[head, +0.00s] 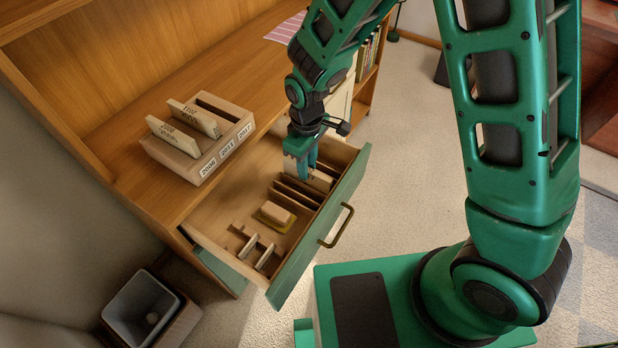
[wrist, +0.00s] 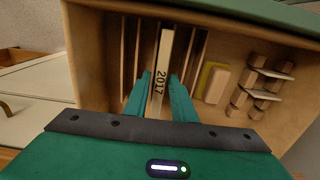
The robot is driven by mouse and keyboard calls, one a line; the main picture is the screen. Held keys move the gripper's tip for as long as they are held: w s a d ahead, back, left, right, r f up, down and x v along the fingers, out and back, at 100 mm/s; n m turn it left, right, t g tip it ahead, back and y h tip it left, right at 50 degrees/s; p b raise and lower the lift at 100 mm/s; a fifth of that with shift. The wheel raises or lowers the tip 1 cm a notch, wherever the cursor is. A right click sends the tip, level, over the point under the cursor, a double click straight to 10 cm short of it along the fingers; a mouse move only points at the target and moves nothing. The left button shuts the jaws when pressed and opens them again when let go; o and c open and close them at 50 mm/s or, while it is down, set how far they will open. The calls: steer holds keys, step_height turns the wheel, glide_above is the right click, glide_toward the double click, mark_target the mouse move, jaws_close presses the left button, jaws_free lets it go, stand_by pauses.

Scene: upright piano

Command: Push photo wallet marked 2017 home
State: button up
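The cream photo wallet marked 2017 (wrist: 160,80) stands on edge among thin wooden dividers in the open drawer; in the head view it shows partly (head: 320,180) behind my fingers. My gripper (head: 307,170) reaches down into the drawer. In the wrist view its fingers (wrist: 161,85) lie on either side of the wallet; whether they press on it I cannot tell. A wooden rack (head: 216,155) stands on the wooden top above, labelled for several years. Its slot at the 2017 label (head: 245,131) is empty; two wallets (head: 185,127) stand in its other slots.
The green-fronted drawer (head: 330,205) also holds a yellow-and-cream block (head: 274,214) and a small wooden piece with pegs (head: 255,247). A pink striped sheet (head: 287,27) lies at the back of the top. A grey bin (head: 140,305) stands on the floor at left.

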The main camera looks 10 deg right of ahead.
jaws_close()
steer(key=shift+r, duration=0.1)
